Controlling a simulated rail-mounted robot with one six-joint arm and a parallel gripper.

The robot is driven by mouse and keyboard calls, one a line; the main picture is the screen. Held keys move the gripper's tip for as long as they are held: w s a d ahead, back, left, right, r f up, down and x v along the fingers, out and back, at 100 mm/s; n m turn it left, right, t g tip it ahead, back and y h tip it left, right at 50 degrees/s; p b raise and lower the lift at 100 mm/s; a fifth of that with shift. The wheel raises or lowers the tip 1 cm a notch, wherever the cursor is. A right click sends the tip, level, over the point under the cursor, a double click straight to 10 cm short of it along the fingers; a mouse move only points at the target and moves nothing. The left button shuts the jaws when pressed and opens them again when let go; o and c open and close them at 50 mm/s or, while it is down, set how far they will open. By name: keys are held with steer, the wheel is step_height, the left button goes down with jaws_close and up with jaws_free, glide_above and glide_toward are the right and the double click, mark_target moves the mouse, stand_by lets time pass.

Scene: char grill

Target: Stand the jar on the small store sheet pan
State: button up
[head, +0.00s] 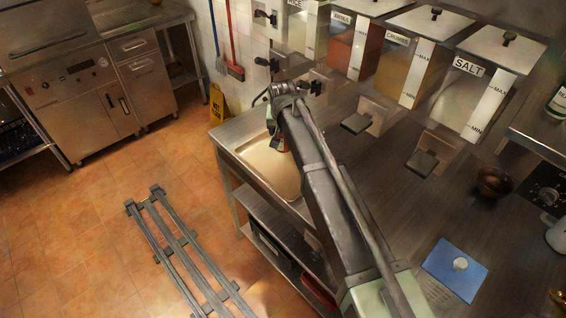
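A shallow, pale metal sheet pan (262,162) lies on the left end of the steel counter, and its bare inside shows to the left of my arm. My arm reaches over the counter, and its end is above the far part of the pan. My gripper (281,130) is mostly hidden behind my arm, so its fingers cannot be made out. A small dark and reddish thing (283,146) shows beside the arm at the pan's far side. It may be the jar, but I cannot tell whether it is held or touches the pan.
Several ingredient bins, one a salt bin (462,105), line the back of the counter. A dark round bowl (494,182) and a blue board (455,269) with a white knob sit at right. A rail (185,250) runs on the floor. The mid-counter is clear.

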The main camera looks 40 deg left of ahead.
mark_target(283, 145)
step_height(283, 145, down, 7)
steer(key=b, duration=0.5)
steer(key=shift+f, duration=0.2)
steer(key=shift+r, duration=0.35)
steer(key=shift+f, duration=0.25)
steer(key=o, duration=1.2)
steer(key=shift+o, duration=0.2)
steer(key=shift+r, duration=0.15)
steer(key=p+v, duration=1.1)
steer(key=v, duration=0.1)
steer(key=shift+p, duration=0.35)
